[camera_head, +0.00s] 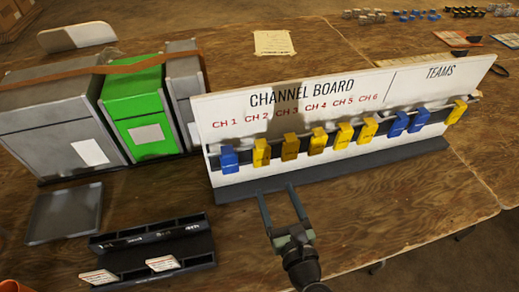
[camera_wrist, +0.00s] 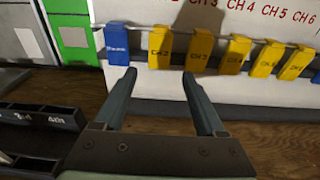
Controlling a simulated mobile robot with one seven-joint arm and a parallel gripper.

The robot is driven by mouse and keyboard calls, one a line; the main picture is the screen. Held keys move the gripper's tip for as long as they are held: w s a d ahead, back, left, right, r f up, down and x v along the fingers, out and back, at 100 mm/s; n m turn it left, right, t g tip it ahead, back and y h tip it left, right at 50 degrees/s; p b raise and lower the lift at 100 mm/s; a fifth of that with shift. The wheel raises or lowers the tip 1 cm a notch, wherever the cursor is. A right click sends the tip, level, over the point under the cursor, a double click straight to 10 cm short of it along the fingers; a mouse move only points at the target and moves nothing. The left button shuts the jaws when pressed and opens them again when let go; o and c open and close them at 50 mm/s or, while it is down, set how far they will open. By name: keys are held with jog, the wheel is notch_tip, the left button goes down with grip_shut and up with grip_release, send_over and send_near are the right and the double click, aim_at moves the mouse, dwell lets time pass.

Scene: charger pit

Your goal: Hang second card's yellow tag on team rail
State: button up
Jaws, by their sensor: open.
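The white channel board (camera_head: 290,97) stands upright on a dark base, with TEAMS lettered at its right end. Yellow tags hang under the channel labels, including one marked CH 2 (camera_wrist: 160,47) and its neighbour CH 3 (camera_wrist: 199,50). Under TEAMS, the team rail carries blue tags (camera_head: 399,124) and a yellow tag (camera_head: 457,111). Two white cards, one left (camera_head: 98,277) and one right (camera_head: 162,263), sit in the black rack at lower left; their writing is too small to read. My gripper (camera_head: 277,190) is open and empty, low before the board, its fingers pointing toward the CH 2 area.
A blue tag (camera_head: 229,160) hangs at the board's left end. Grey and green bins (camera_head: 140,105) stand behind left. The black card rack (camera_head: 152,236) and a grey tray (camera_head: 64,213) lie at left. The wooden table right of my gripper is clear.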

aim_at(262, 155)
jog(key=b+x, duration=0.2)
jog(key=x, duration=1)
jog(key=shift+f+b, duration=0.1)
jog(key=shift+b, duration=0.25)
jog(key=shift+c, duration=0.3)
jog(key=c, duration=1)
jog(key=shift+r, duration=0.2)
jog(key=shift+r+p, duration=0.75)
jog(key=shift+p, duration=0.25)
